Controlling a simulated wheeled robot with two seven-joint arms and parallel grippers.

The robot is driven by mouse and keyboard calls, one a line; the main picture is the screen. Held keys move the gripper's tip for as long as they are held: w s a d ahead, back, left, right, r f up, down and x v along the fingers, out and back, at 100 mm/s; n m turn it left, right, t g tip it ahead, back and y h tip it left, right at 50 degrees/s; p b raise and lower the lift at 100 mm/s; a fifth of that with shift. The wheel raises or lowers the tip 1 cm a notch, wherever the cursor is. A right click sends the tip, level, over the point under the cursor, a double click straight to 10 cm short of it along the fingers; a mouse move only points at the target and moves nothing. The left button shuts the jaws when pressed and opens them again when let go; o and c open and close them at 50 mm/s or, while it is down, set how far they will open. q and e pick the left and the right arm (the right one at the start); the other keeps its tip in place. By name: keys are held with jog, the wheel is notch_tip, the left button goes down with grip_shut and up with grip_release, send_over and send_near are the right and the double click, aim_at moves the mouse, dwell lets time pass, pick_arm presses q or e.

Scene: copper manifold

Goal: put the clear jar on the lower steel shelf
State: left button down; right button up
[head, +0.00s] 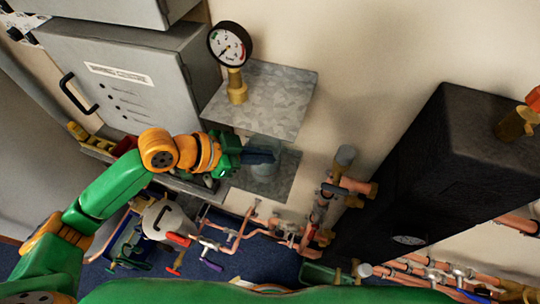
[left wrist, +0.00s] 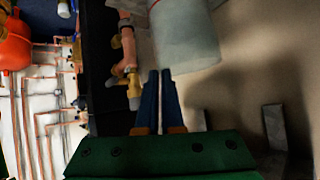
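The clear jar (head: 267,172) is a pale see-through cylinder over the lower steel shelf (head: 276,188), under the upper shelf. It looks upright; I cannot tell whether its base touches the shelf. My left gripper (head: 268,157) reaches in from the left, its dark blue fingers overlapping the jar in the head view. In the left wrist view my left gripper (left wrist: 160,73) has its fingers almost together, tips at the edge of the jar (left wrist: 190,40). They seem to pinch its wall, but the contact is partly hidden. My right gripper is not in view.
The upper steel shelf (head: 262,100) carries a pressure gauge (head: 229,50) close above. A grey cabinet (head: 125,85) stands left. A capped copper pipe (head: 345,165) and a black box (head: 440,150) stand right. Pipes and valves (head: 200,240) lie below.

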pick_arm(q)
jog(key=shift+s+a+f, duration=0.15)
jog(key=shift+a+f, duration=0.25)
jog(key=shift+a, duration=0.1)
jog(key=c, duration=1.1)
grip_release()
jog(key=shift+d+f+b, duration=0.1)
jog(key=shift+d+b, duration=0.05)
jog(key=shift+b, duration=0.15)
jog(key=shift+o, duration=0.2)
jog(key=b+v, duration=0.2)
jog(key=v, duration=1)
